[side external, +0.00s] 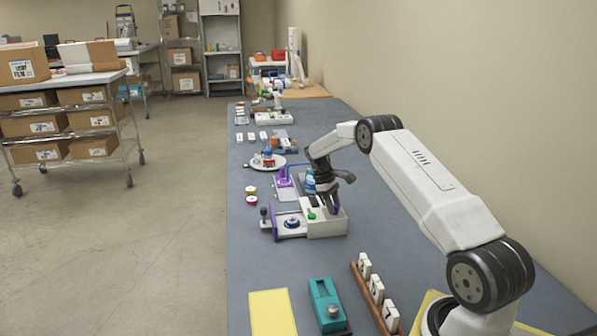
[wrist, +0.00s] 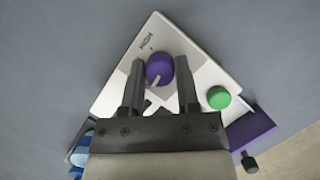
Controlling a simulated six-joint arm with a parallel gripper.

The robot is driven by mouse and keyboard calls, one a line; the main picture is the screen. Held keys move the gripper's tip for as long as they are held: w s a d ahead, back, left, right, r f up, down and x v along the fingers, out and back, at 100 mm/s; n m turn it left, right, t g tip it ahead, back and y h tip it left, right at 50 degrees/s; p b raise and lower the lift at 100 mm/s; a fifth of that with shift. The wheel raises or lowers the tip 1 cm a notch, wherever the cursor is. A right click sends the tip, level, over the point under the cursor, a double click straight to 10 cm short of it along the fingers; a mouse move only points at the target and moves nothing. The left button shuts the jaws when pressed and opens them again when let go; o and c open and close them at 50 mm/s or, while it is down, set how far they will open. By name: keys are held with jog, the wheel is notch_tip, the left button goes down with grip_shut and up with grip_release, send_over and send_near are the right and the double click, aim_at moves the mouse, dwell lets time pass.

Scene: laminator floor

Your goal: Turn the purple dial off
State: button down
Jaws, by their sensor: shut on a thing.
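The purple dial (wrist: 159,66) is a round knob on top of a white control box (wrist: 195,65), with a pale pointer mark toward the bottom of the wrist view. My gripper (wrist: 160,72) is shut on the dial, one finger on each side of it. In the side view my gripper (side external: 331,205) points down onto the white box (side external: 326,229), and the dial is hidden behind the fingers.
A green knob (wrist: 219,97) sits on the same box, right of my fingers. A purple panel (wrist: 250,130) stands by the box's edge. In the side view, a teal device (side external: 326,300) and a yellow sheet (side external: 272,312) lie nearer the camera, with bare grey table between.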

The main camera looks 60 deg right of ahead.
dwell(0.4)
jog(key=shift+c, duration=1.7)
grip_release()
jog(key=shift+w+r, duration=0.1)
jog(key=shift+r, duration=0.05)
jog(key=v, duration=0.7)
jog(key=shift+r, duration=0.3)
jog(key=shift+w+a, duration=0.1)
jog(key=shift+a, duration=0.05)
